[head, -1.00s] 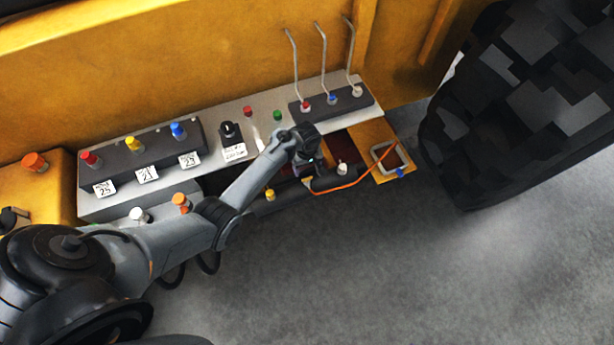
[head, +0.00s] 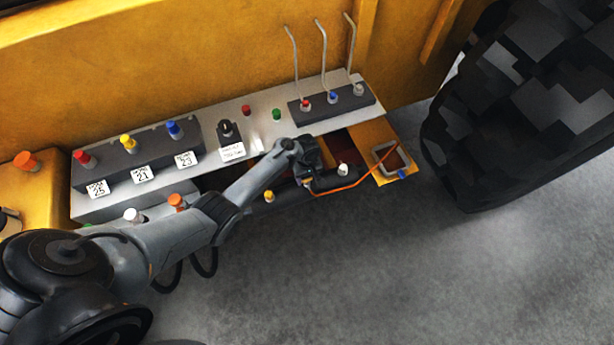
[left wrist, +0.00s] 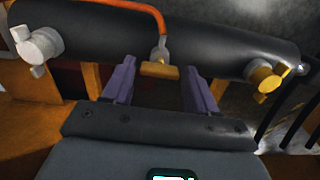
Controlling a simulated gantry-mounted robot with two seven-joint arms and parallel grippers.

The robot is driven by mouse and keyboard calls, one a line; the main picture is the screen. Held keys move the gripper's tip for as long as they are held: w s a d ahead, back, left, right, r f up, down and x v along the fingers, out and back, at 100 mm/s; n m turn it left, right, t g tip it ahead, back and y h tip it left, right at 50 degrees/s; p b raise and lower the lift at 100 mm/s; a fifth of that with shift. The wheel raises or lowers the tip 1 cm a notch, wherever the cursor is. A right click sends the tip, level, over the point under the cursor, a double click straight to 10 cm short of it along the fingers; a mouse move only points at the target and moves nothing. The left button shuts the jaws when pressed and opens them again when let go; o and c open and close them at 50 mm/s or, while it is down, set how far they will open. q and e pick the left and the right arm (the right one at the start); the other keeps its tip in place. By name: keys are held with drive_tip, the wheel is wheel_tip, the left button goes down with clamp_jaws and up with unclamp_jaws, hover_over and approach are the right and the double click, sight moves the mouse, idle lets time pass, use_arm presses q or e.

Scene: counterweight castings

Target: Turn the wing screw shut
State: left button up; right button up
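A small wing screw with a brass-coloured crossbar (left wrist: 160,70) sits on a metal fitting on a black cylinder (left wrist: 205,45), where an orange hose ends. My left gripper (left wrist: 159,92) is open, with one purple finger on each side of the crossbar. A gap shows between each finger and the bar, and nothing is held. In the head view my left gripper (head: 308,180) is at the black cylinder, below the grey panel; its fingers and the screw are largely hidden there. My right gripper is not in view.
A white winged knob (left wrist: 38,45) and a yellow winged knob (left wrist: 268,78) flank the fitting on the cylinder. The orange hose (head: 345,187) runs right toward a square-framed opening (head: 391,157). Above are the grey panel (head: 265,132) and upright levers (head: 323,62). A large tyre (head: 525,110) stands right.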

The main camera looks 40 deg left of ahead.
use_arm(q)
drive_tip(key=c, duration=0.7)
